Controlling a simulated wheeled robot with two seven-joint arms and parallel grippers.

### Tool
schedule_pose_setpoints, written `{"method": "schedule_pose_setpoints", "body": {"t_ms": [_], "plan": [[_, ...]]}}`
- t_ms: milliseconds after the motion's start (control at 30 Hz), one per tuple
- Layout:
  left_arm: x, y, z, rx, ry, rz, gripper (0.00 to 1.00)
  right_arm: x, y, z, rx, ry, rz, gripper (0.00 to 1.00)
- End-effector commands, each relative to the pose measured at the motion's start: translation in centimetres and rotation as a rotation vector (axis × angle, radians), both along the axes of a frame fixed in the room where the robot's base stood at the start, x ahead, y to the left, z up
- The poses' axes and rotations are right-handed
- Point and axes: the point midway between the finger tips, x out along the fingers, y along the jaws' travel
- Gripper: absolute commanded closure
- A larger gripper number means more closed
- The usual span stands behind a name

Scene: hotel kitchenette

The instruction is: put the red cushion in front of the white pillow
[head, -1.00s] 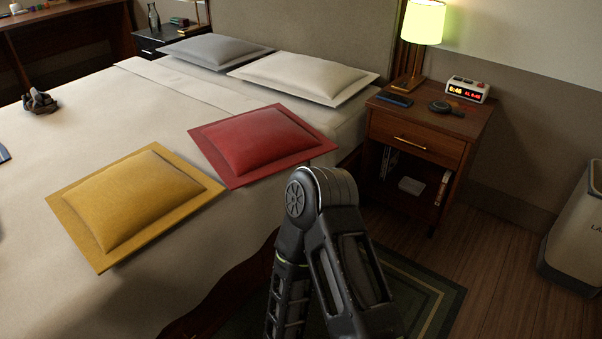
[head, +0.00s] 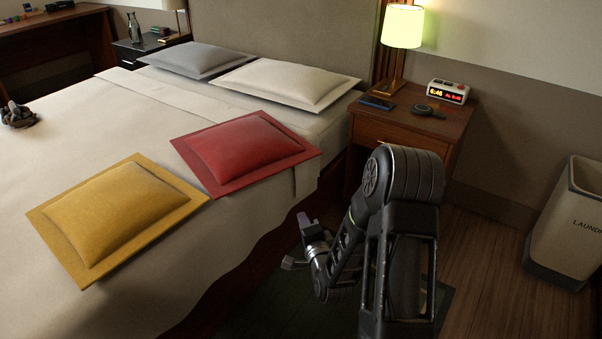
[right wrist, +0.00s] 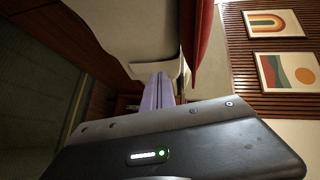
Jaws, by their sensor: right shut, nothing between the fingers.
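The red cushion (head: 243,151) lies flat on the bed near its right edge. The white pillow (head: 286,80) lies at the head of the bed, behind the red cushion and apart from it. My right gripper (head: 304,220) is beside the bed's right edge, right of and nearer than the red cushion, with purple fingers shut and empty. In the right wrist view the shut fingers (right wrist: 159,91) are near the bed's side, and the red cushion's edge (right wrist: 203,50) shows past them. My left gripper is not in view.
A yellow cushion (head: 120,211) lies left of the red one. A grey pillow (head: 192,58) is beside the white pillow. The nightstand (head: 430,125) with lamp (head: 403,28) and clock (head: 447,91) stands right of the bed. Bare sheet lies between the red cushion and the pillows.

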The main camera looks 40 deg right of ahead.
Motion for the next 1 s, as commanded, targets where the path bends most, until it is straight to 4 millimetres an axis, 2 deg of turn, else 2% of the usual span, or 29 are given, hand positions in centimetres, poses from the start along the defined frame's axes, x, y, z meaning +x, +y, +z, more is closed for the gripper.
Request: {"method": "schedule_pose_setpoints", "body": {"t_ms": [33, 100, 200, 667, 867, 1000], "plan": [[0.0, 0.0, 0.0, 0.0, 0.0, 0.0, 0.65, -0.3, -2.1, 2.2, 0.013, -0.086, -0.042, 1.0], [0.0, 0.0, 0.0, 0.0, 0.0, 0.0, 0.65, -0.8, -3.8, 4.3, 0.032, -0.172, -0.075, 1.0], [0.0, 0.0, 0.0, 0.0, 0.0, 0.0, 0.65, -1.1, -4.8, 5.6, 0.045, -0.228, -0.093, 1.0], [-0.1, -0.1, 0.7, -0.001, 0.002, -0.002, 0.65, -0.7, -5.0, 5.9, 0.048, -0.229, -0.091, 1.0], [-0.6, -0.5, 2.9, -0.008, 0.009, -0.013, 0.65, 1.0, -5.7, 6.2, 0.048, -0.226, -0.089, 1.0], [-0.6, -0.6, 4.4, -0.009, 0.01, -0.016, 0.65, 3.2, -6.8, 6.2, 0.046, -0.227, -0.088, 1.0]]}}
